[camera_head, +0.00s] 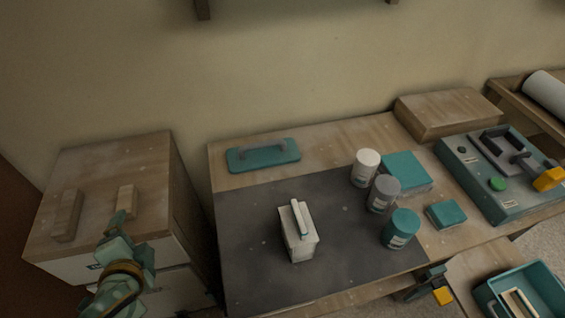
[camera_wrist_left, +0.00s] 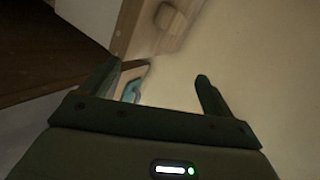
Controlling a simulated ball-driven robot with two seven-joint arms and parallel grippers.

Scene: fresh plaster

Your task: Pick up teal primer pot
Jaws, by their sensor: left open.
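The teal primer pot (camera_head: 401,228) is a short teal cylinder with a pale label. It stands upright at the right part of the dark mat on the workbench. My left gripper (camera_head: 118,222) is far to the left of it, over the wooden cabinet near a small wooden block. In the left wrist view its two fingers (camera_wrist_left: 155,88) are spread apart with nothing held between them. The pot does not show in that view. My right gripper is not seen.
A grey pot (camera_head: 382,194) and a white pot (camera_head: 365,167) stand just behind the teal pot. A teal block (camera_head: 446,214) lies to its right. A white box-like item (camera_head: 298,235) stands mid-mat. The mat's left part is clear.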

